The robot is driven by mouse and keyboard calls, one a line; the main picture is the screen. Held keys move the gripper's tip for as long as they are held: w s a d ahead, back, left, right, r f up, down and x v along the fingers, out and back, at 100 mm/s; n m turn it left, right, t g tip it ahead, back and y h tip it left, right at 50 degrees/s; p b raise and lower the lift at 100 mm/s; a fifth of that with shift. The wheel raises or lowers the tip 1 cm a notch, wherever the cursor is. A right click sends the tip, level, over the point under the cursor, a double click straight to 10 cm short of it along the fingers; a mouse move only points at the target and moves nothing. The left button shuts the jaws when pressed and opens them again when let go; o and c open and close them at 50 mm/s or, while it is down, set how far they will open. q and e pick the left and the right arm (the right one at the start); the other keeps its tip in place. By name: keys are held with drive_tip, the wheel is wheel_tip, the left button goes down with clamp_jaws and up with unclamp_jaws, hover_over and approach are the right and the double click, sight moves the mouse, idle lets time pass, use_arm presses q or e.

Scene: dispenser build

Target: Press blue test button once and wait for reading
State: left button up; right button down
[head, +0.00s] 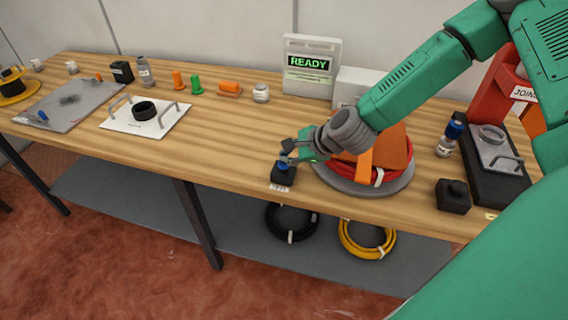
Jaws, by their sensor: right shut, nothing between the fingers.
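The blue test button (283,164) sits on a small black box (284,176) near the table's front edge, with a small white label in front of it. My right gripper (287,155) is shut and empty, with its fingertips at the top of the blue button. I cannot tell whether they touch it or press it. The reader panel (311,66) at the back of the table shows "READY" in green on a dark screen. My left gripper is not in view.
A grey round base (370,188) with a red coil and orange parts stands right of the button, under my right arm. A black box (453,195) and a red press (488,95) stand farther right.

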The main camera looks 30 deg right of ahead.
drive_tip(key=shift+d+f, duration=0.2)
drive_tip(key=shift+a+r, duration=0.1)
drive_tip(key=shift+a, duration=0.35)
drive_tip(key=shift+d+f+b, duration=0.35)
drive_tip(key=shift+f, duration=0.05)
drive_tip(key=shift+a+f, duration=0.1)
drive_tip(key=shift+a, duration=0.05)
idle(0.5)
drive_tip(key=shift+a+r+p, duration=0.15)
drive_tip(key=shift+r+p, duration=0.2)
drive_tip(key=shift+r, duration=0.15)
drive_tip(key=shift+a+r+p, duration=0.15)
drive_tip(key=shift+r+p, duration=0.15)
drive_tip(key=shift+r, duration=0.2)
